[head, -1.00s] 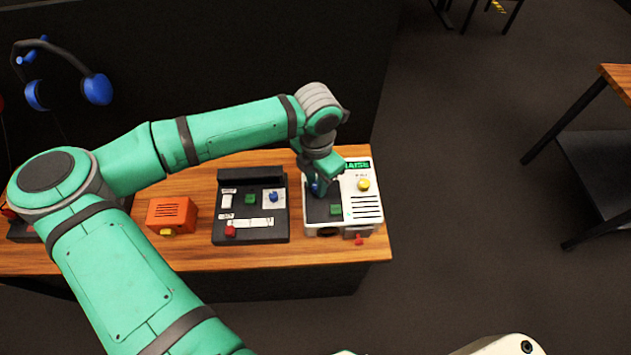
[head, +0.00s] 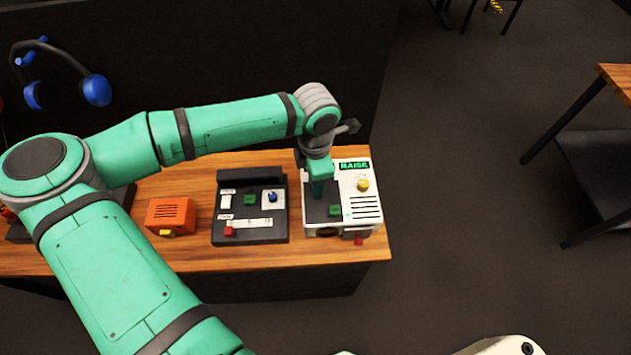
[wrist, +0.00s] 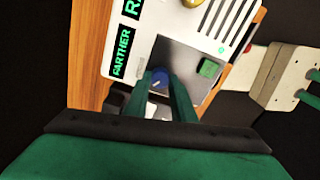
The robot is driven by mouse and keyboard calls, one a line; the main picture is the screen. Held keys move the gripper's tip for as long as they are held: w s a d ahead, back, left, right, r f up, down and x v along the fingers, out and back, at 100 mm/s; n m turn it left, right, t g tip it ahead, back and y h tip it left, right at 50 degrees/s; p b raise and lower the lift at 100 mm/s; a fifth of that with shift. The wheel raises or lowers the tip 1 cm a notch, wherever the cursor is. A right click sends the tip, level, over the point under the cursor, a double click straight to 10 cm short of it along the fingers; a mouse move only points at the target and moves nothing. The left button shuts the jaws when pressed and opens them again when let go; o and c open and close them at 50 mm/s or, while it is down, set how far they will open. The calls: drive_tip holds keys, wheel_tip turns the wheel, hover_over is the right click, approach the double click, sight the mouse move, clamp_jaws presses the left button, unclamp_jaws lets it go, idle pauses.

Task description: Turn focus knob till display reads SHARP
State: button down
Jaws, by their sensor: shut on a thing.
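The white device (head: 349,176) stands at the right end of the wooden table. Its upper display (head: 354,165) reads RAISE. The wrist view shows a second display (wrist: 121,58) reading FARTHER beside the cut-off first one. My gripper (head: 319,193) points down over the device's dark panel. In the wrist view its green fingers are shut on a blue knob (wrist: 160,76) with a pale pointer mark. The fingers hide that knob in the head view. A green button (head: 335,210) and a yellow knob (head: 363,185) are on the device near the gripper. I cannot read the knob labels.
A black panel (head: 249,236) with a blue knob, green button and red slider stands left of the white device. An orange box (head: 170,213) is farther left. A red part (head: 358,241) sticks out at the device's front, near the table edge.

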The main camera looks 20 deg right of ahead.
drive_tip(key=shift+w, duration=0.1)
drive_tip(key=c, duration=1.5)
unclamp_jaws()
drive_tip(key=shift+w+a, duration=0.1)
drive_tip(key=shift+w, duration=0.05)
drive_tip(key=shift+r, duration=0.1)
drive_tip(key=shift+r, duration=0.3)
wheel_tip(320, 180, up, 10)
drive_tip(key=shift+a, duration=0.1)
